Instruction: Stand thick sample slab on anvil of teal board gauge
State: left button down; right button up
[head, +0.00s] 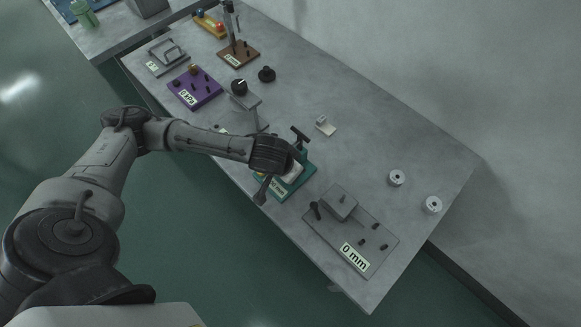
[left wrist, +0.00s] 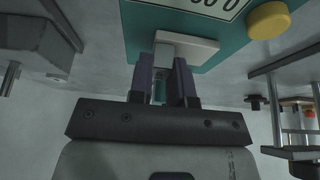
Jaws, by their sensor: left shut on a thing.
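The teal board gauge (head: 302,177) stands near the table's front edge, with a dark post and crossbar at its back. It fills the top of the left wrist view (left wrist: 137,35), with a white label and a yellow knob. My left gripper (left wrist: 167,82) is shut on the pale grip of a whitish slab (left wrist: 200,47). In the head view the slab (head: 294,170) shows beside my gripper, over the teal board. I cannot tell whether it touches the anvil, which is mostly hidden. My right gripper is not in view.
A grey "0 mm" board (head: 375,250) lies close on the right. A small pale plate with a grip (head: 325,125) lies behind the gauge. A grey stand with a dark dial (head: 240,88) and a purple board (head: 195,88) are left.

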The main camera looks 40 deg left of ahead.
pick_arm(q)
jog(key=c, duration=1.5)
grip_release()
jog(key=o, duration=0.4)
jog(key=shift+o, duration=0.2)
